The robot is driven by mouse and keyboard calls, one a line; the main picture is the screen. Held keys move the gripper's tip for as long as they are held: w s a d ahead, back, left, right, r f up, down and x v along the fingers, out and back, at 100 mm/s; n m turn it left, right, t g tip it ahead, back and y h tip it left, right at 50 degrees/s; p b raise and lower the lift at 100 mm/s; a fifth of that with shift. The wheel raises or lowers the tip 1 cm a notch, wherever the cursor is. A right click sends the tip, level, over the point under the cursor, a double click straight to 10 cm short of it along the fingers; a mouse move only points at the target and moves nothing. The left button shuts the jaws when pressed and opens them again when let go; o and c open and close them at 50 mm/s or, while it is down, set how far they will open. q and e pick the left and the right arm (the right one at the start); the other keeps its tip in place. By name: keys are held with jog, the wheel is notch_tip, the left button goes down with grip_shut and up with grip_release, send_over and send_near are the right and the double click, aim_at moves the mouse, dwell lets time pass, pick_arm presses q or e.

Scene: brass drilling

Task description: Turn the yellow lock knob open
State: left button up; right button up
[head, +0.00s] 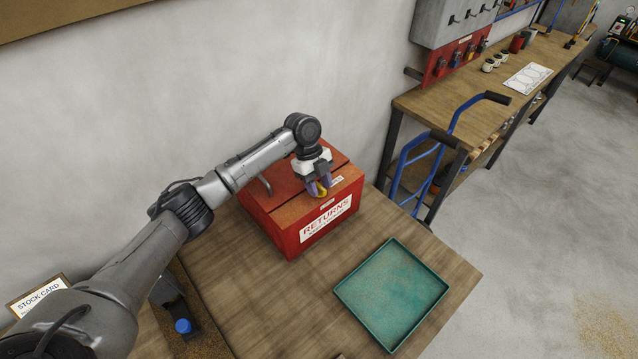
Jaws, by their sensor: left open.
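The yellow lock knob (320,191) sits on the top of the red returns box (282,232), near its front edge. My left gripper (319,188) points down over the box with its fingers at the knob, one to each side as far as I can see. The fingers are open and partly hide the knob. Whether they touch it is too small to tell. The box lid looks closed, with a dark handle on its left part. My right gripper does not show.
An empty green tray (392,292) lies on the wooden table (455,268) in front of the box. A stock card (38,293) stands at the left. A blue hand truck (446,133) and a workbench (437,103) stand to the right.

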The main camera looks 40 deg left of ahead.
pick_arm(q)
grip_shut()
dwell(0.4)
jog(key=shift+n+p, duration=0.3)
jog(key=shift+p, duration=0.3)
jog(key=n+t+y+p, duration=0.1)
jog(key=n+p, duration=0.3)
jog(key=p, duration=0.2)
jog(key=n+t+y+p, duration=0.1)
jog(key=n+t+p, duration=0.1)
jog(key=n+p, duration=0.3)
jog(key=n+t+p, duration=0.1)
jog(key=n+p, duration=0.4)
jog(key=p, duration=0.2)
jog(key=shift+s+d+t+y, duration=0.1)
jog(key=shift+s+t+y, duration=0.25)
jog(key=shift+t+y, duration=0.05)
jog(key=shift+f+n+y+p, duration=0.2)
jog(key=shift+n+y+p, duration=0.3)
jog(key=shift+n+p, duration=0.95)
jog(key=shift+n, duration=0.25)
jog(key=shift+f, duration=0.15)
